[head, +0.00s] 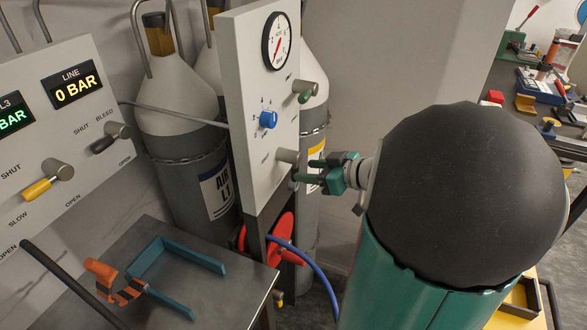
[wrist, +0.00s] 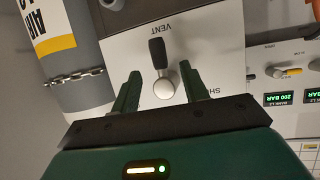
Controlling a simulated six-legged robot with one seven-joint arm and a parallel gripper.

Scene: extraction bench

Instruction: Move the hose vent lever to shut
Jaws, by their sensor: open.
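The hose vent lever has a round silver hub and a short black handle (wrist: 157,52) in the wrist view. Its handle points up in that picture, toward the VENT label; a partly hidden label starting "SH" is to the right. In the head view its hub (head: 287,156) shows low on the white gauge panel (head: 257,85). My gripper (wrist: 160,72) is open and empty, with one green finger on each side of the lever and gaps to both. In the head view my gripper (head: 318,172) is just right of the lever, by the panel's lower part.
Above on the same panel are a blue knob (head: 268,119), a green-tipped lever (head: 304,96) and a gauge (head: 277,41). Gas cylinders (head: 180,120) stand behind. A red hose reel (head: 284,240) with blue hose is below. A metal bench (head: 215,255) is at lower left.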

